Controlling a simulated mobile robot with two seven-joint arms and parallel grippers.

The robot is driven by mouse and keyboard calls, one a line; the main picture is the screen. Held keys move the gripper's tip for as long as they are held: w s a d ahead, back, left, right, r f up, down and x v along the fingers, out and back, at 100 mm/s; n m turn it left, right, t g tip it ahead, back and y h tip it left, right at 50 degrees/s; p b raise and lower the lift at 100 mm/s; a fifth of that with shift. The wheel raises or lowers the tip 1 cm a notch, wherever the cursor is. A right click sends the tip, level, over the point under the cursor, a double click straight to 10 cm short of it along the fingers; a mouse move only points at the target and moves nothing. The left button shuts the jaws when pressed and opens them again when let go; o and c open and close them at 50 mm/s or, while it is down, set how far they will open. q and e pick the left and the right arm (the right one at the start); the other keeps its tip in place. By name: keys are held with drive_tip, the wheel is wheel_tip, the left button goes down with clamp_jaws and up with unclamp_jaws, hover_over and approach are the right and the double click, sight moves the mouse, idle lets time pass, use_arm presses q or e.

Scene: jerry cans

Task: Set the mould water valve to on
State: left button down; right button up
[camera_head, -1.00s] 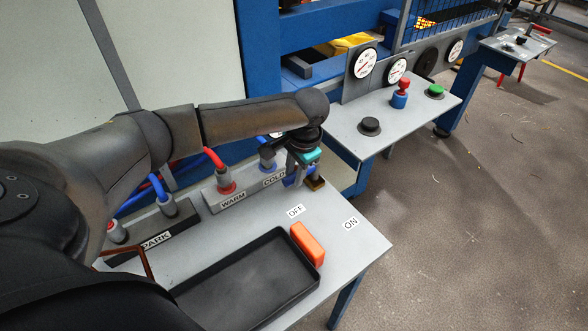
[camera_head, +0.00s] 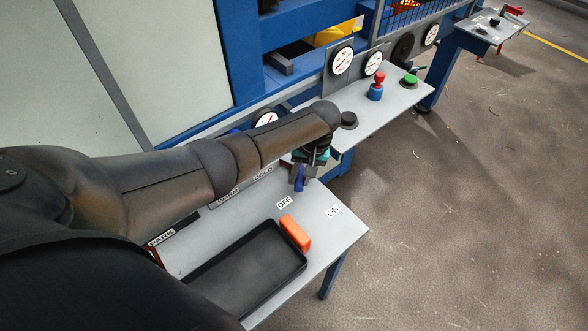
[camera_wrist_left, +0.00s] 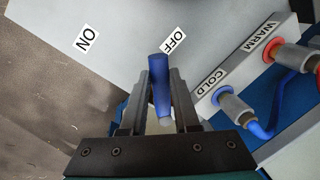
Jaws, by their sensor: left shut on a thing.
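The mould water valve shows as a blue lever handle (camera_head: 299,182) on the grey bench (camera_head: 335,232), beside the OFF label (camera_head: 284,202). The ON label (camera_head: 333,210) lies further right. My left gripper (camera_head: 302,176) reaches down over the valve from behind and hides its body. In the left wrist view the blue handle (camera_wrist_left: 159,80) stands between my left fingers (camera_wrist_left: 161,92), which are shut on it. Its free end points towards the OFF label (camera_wrist_left: 172,41), and the ON label (camera_wrist_left: 86,40) is to the left. My right gripper is not in view.
A black tray (camera_head: 205,286) and an orange block (camera_head: 295,232) are on the bench. COLD and WARM hose fittings (camera_wrist_left: 235,104) stand close beside the valve. A second panel (camera_head: 362,128) with buttons and gauges is behind. Open floor lies to the right.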

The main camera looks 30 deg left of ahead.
use_arm(q)
drive_tip(key=shift+w+d+n, duration=0.35)
drive_tip(key=shift+d+n, duration=0.25)
drive_tip(key=shift+n, duration=0.4)
drive_tip(key=shift+w+d+n+g, duration=0.3)
drive_tip(key=shift+w+d+n, duration=0.1)
drive_tip(key=shift+n, duration=0.5)
drive_tip(key=n+b, duration=0.1)
drive_tip(key=w+n+h+b, duration=0.1)
drive_tip(key=n, duration=0.1)
drive_tip(key=shift+w+d+f, duration=0.1)
drive_tip(key=shift+w+d, duration=0.1)
drive_tip(key=shift+d, duration=0.2)
drive_tip(key=shift+w+d+n+b, duration=0.1)
drive_tip(key=shift+w+n+b, duration=0.4)
drive_tip(key=shift+n, duration=0.2)
drive_tip(key=shift+r, duration=0.2)
drive_tip(key=c, duration=0.7)
unclamp_jaws()
drive_tip(key=shift+o, duration=0.2)
drive_tip(key=shift+f, duration=0.1)
